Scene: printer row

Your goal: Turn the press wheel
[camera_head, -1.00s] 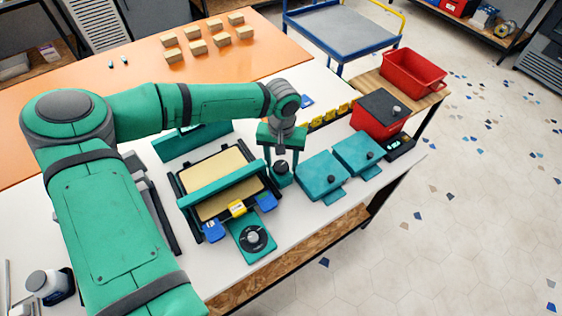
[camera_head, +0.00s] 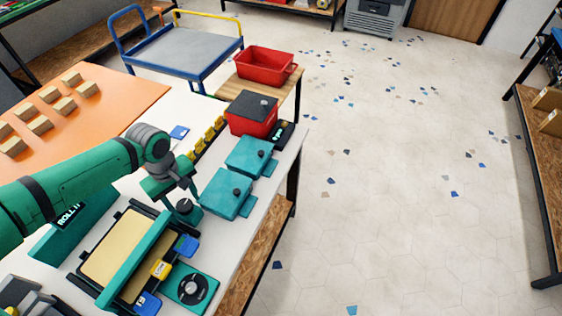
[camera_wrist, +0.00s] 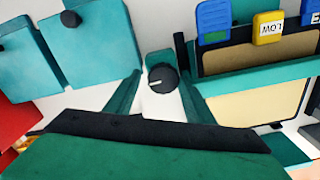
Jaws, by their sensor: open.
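A press (camera_head: 113,252) with a cream bed and a teal crossbar stands on the white table, lower left in the head view. Beside its far right corner is a dark round knob (camera_head: 184,206) on a teal block. In the wrist view this knob (camera_wrist: 161,79) has a white mark and shows between my fingers. A dark dial wheel (camera_head: 192,288) sits on a teal plate at the press's front. I cannot tell which of the two is the press wheel. My gripper (camera_head: 172,189) is open and empty, pointing down just above the knob; contact cannot be made out.
Two teal boxes with dark knobs (camera_head: 226,193) (camera_head: 249,156) stand right of my gripper. Yellow blocks (camera_head: 208,137) line up behind them. A red box with a dark lid (camera_head: 252,114) and a red bin (camera_head: 266,66) are farther back. Blue and yellow tabs (camera_head: 161,269) edge the press. Floor is clear at right.

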